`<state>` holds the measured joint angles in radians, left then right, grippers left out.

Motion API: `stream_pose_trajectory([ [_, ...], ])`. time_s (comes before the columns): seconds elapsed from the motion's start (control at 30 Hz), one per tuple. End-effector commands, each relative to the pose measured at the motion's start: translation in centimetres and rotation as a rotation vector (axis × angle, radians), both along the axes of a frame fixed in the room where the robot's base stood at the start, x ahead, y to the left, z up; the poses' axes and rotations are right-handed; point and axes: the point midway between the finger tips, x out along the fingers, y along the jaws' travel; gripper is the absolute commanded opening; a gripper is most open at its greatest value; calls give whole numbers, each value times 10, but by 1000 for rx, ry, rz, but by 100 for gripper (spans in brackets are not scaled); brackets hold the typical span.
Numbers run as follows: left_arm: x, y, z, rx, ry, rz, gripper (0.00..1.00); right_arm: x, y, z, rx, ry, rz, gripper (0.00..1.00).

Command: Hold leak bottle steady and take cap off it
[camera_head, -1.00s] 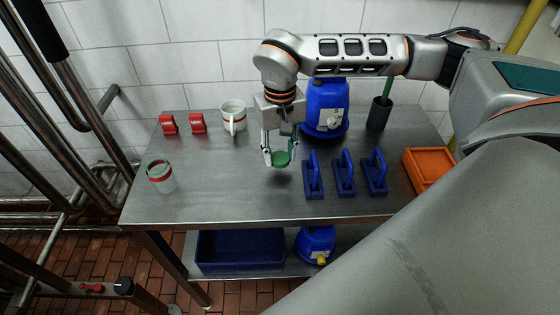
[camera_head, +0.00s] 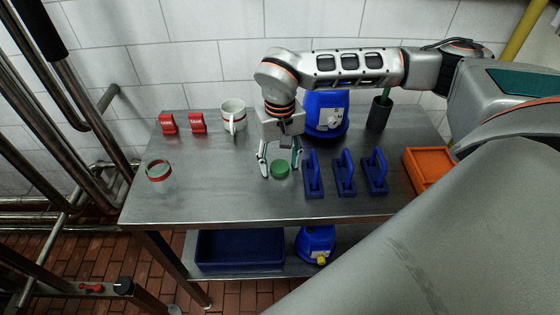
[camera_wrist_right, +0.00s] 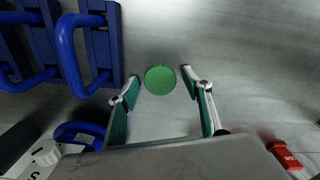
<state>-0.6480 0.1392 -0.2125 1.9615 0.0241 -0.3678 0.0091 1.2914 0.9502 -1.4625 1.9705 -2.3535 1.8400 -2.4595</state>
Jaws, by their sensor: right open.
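The round green cap (camera_head: 280,169) lies on the table, left of the blue handled tools. It also shows in the right wrist view (camera_wrist_right: 160,79). My right gripper (camera_head: 281,173) is open, with its fingertips low on either side of the cap and a gap on both sides. My left gripper is not in view.
Blue handled tools (camera_head: 345,172) stand close to the right of the gripper. An orange tray (camera_head: 424,171) is at the right edge. A white mug (camera_head: 232,114) and red blocks (camera_head: 198,122) are at the back. The left middle of the table is clear.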

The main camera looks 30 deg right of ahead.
Motion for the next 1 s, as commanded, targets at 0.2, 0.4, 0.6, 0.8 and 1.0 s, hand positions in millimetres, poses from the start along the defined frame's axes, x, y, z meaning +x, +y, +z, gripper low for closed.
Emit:
stream_pose_trajectory([
  [0.2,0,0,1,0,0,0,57,1,0,16,0,-3,-1,50],
  [0.4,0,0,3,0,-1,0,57,1,0,56,0,-6,0,50],
  [0.6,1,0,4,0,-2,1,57,1,0,95,1,-5,-1,50],
  [0.8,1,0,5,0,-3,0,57,0,0,118,1,-1,0,50],
  [1.0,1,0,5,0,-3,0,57,0,0,123,0,0,0,50],
])
